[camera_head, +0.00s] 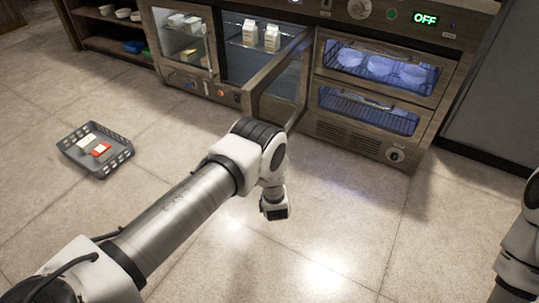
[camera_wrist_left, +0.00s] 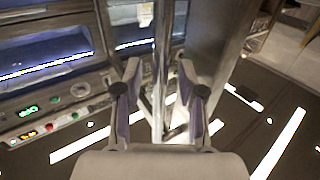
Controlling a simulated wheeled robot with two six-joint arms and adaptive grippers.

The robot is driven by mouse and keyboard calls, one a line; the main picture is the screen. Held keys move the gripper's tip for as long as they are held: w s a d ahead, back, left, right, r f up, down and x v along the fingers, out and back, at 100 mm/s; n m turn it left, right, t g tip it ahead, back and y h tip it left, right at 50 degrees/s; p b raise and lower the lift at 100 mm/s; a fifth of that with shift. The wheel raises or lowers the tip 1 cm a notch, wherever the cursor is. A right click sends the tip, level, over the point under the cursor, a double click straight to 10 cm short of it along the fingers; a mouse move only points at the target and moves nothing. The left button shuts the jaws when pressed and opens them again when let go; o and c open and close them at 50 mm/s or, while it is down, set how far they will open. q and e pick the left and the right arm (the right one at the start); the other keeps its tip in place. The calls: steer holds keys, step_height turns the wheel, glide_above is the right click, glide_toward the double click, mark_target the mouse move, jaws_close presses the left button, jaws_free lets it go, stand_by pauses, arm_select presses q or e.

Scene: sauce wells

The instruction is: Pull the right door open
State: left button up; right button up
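The right door (camera_head: 270,88) of the glass-fronted cabinet is swung outward, hinged beside the ovens, with the shelf behind it exposed. My left arm reaches up to the door's lower part. My right gripper is out of view.
Two cartons (camera_head: 261,36) stand on the shelf. Glass ovens (camera_head: 380,66) are right of the door, and a left glass door (camera_head: 185,42) is beside the opening. A grey basket (camera_head: 118,162) with red and white items lies on the floor.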

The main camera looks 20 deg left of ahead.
arm_select(q)
steer(key=shift+s, duration=0.1)
steer(key=v, duration=1.2)
